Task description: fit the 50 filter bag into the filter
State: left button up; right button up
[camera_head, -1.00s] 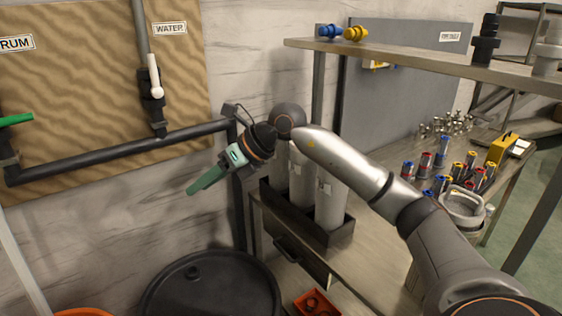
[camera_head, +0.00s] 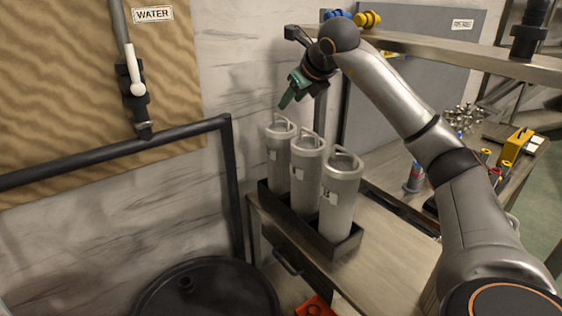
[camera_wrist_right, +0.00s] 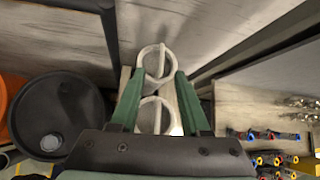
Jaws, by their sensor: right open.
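Three pale grey filter bags, the left (camera_head: 279,160), the middle (camera_head: 306,178) and the right (camera_head: 338,205), stand upright in a row in a dark tray (camera_head: 333,250). Each has a ring top with a handle and a small label; I cannot read which is the 50. My right gripper (camera_head: 290,94) is open and empty, pointing down above the left bag. In the right wrist view, one ring top (camera_wrist_right: 142,66) lies between the green fingertips (camera_wrist_right: 160,75), apart from them, with another ring (camera_wrist_right: 141,108) nearer the palm. The filter cannot be identified. My left gripper is out of view.
A shelf (camera_head: 460,58) with blue and yellow fittings runs close behind my right wrist. A black drum (camera_head: 215,295) stands on the floor at the lower left. A black pipe frame (camera_head: 238,185) rises left of the bags. Small coloured parts lie on the bench at right.

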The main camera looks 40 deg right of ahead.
aim_at(284, 119)
jog(key=p+x, duration=0.1)
jog(key=x, duration=0.7)
jog(key=shift+s+d+f, duration=0.15)
jog(key=shift+d+f, duration=0.05)
jog(key=shift+f, duration=0.05)
grip_shut()
jog(key=shift+r, duration=0.1)
dwell(1.0)
